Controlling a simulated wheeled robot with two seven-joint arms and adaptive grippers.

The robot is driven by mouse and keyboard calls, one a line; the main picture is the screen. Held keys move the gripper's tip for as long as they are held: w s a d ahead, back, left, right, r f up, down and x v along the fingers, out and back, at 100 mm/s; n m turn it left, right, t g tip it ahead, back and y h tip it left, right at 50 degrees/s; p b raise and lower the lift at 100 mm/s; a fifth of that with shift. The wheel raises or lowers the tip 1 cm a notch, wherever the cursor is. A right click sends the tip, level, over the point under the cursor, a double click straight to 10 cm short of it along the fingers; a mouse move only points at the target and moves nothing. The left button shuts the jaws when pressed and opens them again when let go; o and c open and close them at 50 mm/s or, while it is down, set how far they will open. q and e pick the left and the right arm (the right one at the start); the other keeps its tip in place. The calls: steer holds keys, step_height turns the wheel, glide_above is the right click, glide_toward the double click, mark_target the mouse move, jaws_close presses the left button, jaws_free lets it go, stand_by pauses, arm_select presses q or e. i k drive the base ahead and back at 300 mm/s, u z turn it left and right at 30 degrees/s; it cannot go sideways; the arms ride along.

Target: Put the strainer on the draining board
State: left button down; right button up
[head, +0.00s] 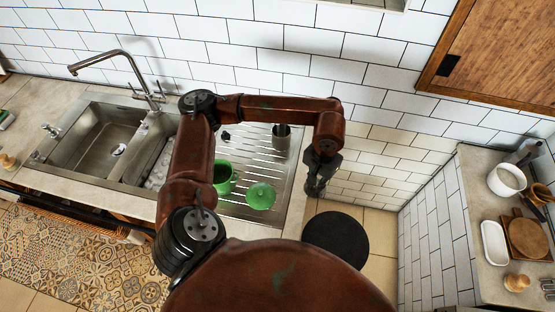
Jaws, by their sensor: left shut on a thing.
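The steel draining board (290,168) is the ribbed right part of the sink unit in the head view. My left gripper (316,188) is just right of the board's right edge in the picture, pointing down. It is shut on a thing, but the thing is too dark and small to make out. I cannot pick out the strainer for sure. A metal cup-like holder (281,138), a green pot (224,180) and a green round piece (261,196) are on the board. My left arm hides part of the board. My right gripper is not in view.
The sink basin (100,135) and tap (125,65) are at the left. A dark round disc (337,243) shows low down below my left gripper. A right-hand counter (475,200) holds a white pot (506,180), a white tray (495,242) and wooden boards (529,238).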

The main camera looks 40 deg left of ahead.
mark_target(248, 162)
steer(key=z, duration=1.35)
steer(key=k, duration=1.3)
steer(key=u, duration=0.95)
steer(key=i, duration=0.5)
